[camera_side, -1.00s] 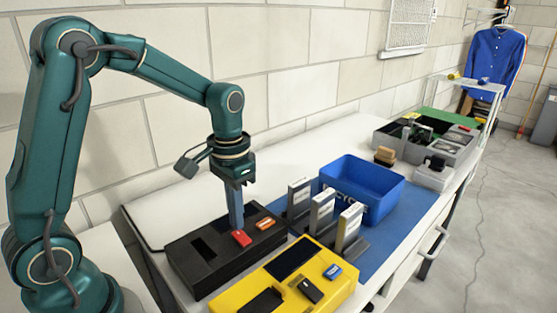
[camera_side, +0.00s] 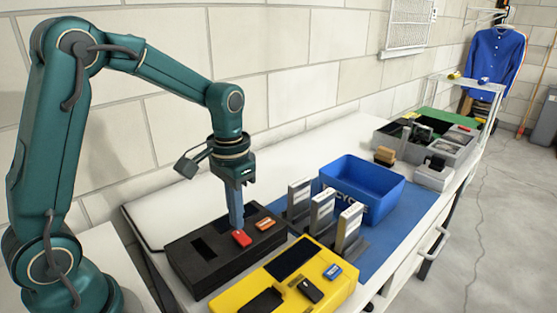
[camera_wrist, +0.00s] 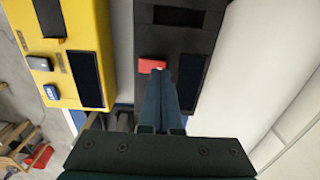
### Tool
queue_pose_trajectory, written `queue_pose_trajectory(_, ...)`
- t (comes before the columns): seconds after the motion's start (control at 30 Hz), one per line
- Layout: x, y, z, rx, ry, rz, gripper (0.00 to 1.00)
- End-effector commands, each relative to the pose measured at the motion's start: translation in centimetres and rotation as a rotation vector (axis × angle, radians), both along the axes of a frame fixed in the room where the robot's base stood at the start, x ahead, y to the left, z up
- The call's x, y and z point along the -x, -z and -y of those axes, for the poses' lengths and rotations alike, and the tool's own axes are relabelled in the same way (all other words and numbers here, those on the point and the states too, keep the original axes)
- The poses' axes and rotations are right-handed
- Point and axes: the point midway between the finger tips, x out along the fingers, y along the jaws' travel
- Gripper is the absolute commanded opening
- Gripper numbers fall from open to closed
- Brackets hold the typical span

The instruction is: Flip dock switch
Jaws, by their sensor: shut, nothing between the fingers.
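The black dock (camera_side: 190,273) lies on the white bench in front of my arm, with dark slots in its top. A red switch (camera_side: 242,238) stands on its top near the middle, and an orange switch (camera_side: 265,224) is to the right of it. My gripper (camera_side: 237,228) points down over the black dock, shut and empty, its tips right beside the red switch. In the wrist view the fingertips (camera_wrist: 166,72) overlap the edge of the red switch (camera_wrist: 153,64). I cannot tell whether they touch it.
A yellow dock (camera_side: 330,294) with a blue switch (camera_side: 333,272) stands close in front. Several upright cartridges (camera_side: 322,215) and a blue recycling bin (camera_side: 345,178) stand to the right. A grey sorting tray (camera_side: 385,135) is farther back. The bench behind the black dock is clear.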

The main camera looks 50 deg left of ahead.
Motion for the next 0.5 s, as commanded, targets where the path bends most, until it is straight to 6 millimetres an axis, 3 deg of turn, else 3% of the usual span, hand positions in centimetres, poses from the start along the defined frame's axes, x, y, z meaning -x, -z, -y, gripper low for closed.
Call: queue_pose_trajectory(0.5, -0.01, 0.51, 0.00, 0.000, 0.000, -0.001, 0.00)
